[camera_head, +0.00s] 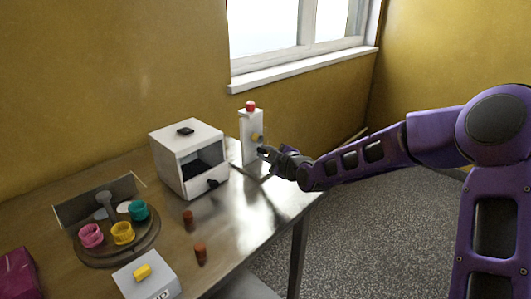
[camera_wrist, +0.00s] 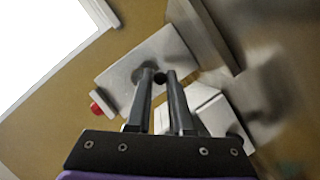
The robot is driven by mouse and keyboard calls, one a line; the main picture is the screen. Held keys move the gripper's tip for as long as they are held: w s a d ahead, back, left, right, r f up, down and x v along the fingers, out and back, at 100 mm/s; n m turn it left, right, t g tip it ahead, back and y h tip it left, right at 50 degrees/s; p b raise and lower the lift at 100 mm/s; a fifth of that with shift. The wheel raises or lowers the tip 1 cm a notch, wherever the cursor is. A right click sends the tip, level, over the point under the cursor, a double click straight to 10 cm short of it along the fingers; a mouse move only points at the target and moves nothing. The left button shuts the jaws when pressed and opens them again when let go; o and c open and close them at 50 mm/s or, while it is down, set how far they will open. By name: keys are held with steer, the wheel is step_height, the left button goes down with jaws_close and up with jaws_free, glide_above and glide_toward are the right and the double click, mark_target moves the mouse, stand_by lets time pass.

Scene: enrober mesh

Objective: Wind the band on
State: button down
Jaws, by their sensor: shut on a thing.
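A slim white upright unit (camera_head: 250,142) with a red cap on top stands at the far right end of the metal table. A small yellowish part (camera_head: 256,138) shows on its side. My gripper (camera_head: 264,151) reaches in from the right, low against this unit. In the wrist view my gripper (camera_wrist: 161,76) has its two fingers close together on a small dark knob (camera_wrist: 160,77) in front of the white unit's face (camera_wrist: 128,75). The red cap (camera_wrist: 103,103) also shows there. The fingers hide part of the knob. I cannot make out a band.
A white box (camera_head: 185,140) with an open front and a dark knob stands left of the unit. A round dark tray (camera_head: 90,250) holds pink, yellow and teal rings. Two brown cylinders (camera_head: 201,252) and a white block with a yellow top (camera_head: 148,283) stand nearer. The table's right front is bare.

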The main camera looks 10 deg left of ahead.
mark_target(257, 136)
steer(key=r+m+g+p, duration=0.1)
steer(key=m+p, duration=0.1)
steer(key=p, duration=0.1)
steer(key=shift+s+a+r, duration=0.1)
steer(key=shift+s, duration=0.1)
steer(key=m+g+p, duration=0.1)
steer(key=p, duration=0.1)
steer(key=m+p, duration=0.1)
steer(key=p, duration=0.1)
steer(key=shift+s+r+m+g+y, duration=0.1)
steer(key=shift+r+m+g+y, duration=0.3)
steer(key=m+g+p, duration=0.1)
steer(key=m+g+y+p, duration=0.1)
steer(key=m, duration=0.1)
steer(key=shift+r, duration=0.3)
steer(key=shift+r+m+g+y+b, duration=0.2)
steer(key=shift+m+g+y+b, duration=0.3)
steer(key=shift+m, duration=0.4)
steer(key=m+b, duration=0.1)
steer(key=m+g+y, duration=0.1)
steer(key=shift+w+r+m+b, duration=0.3)
steer(key=shift+w+r+b, duration=0.05)
steer(key=m, duration=0.1)
steer(key=m+g+y+b, duration=0.1)
steer(key=r+m+y+b, duration=0.1)
steer(key=m, duration=0.1)
steer(key=shift+w+d+g, duration=0.3)
steer(key=shift+w+d, duration=0.1)
steer(key=shift+m, duration=0.3)
